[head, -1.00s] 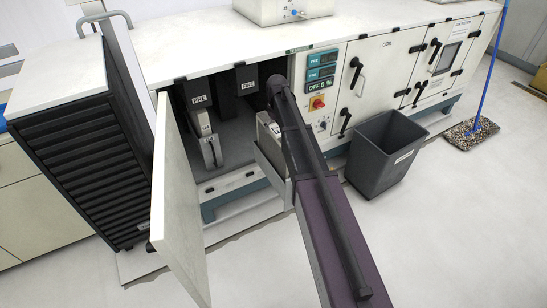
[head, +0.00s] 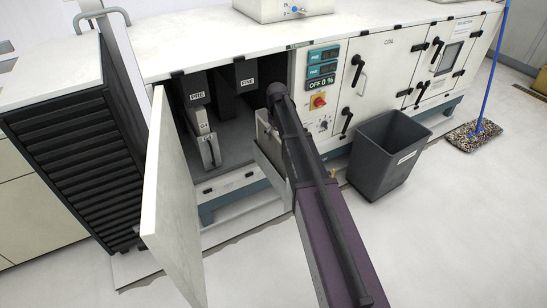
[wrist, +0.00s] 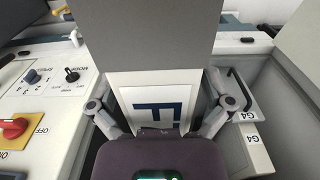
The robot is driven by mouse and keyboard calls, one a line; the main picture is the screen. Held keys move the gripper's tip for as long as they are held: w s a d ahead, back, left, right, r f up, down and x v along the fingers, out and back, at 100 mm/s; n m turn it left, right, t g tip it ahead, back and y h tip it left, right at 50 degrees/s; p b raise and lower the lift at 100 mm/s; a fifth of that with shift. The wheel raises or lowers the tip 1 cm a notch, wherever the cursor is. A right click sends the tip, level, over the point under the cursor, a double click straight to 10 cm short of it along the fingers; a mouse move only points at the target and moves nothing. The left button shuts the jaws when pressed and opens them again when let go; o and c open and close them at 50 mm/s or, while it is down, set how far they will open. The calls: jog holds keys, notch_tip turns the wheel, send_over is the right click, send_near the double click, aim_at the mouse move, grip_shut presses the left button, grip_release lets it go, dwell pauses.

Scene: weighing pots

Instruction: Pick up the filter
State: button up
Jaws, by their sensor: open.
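In the wrist view a pale panel with a blue marking like an F (wrist: 160,112) lies between my fingers; it looks like a filter's labelled face. A large grey slab (wrist: 150,35) stands behind it. My gripper (wrist: 162,98) is open, a finger on each side of the panel; I cannot tell whether they touch it. In the head view my arm reaches into the open cabinet, hiding the fingertips, and a pale box-like thing (head: 268,142) shows beside it. Another pale piece with a handle (head: 208,148) stands under the PRE label. A handled piece marked G4 (wrist: 236,82) is at right in the wrist view.
The cabinet door (head: 172,205) stands open left of the opening. A black slatted unit (head: 75,150) is further left. A grey bin (head: 385,158) stands right of my arm, and a blue-handled mop (head: 478,132) is beyond. The floor at front right is clear.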

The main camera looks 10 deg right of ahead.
dwell(0.4)
jog(key=c, duration=1.3)
jog(key=shift+r, duration=0.15)
notch_tip(320, 180, up, 18)
jog(key=p, duration=1.8)
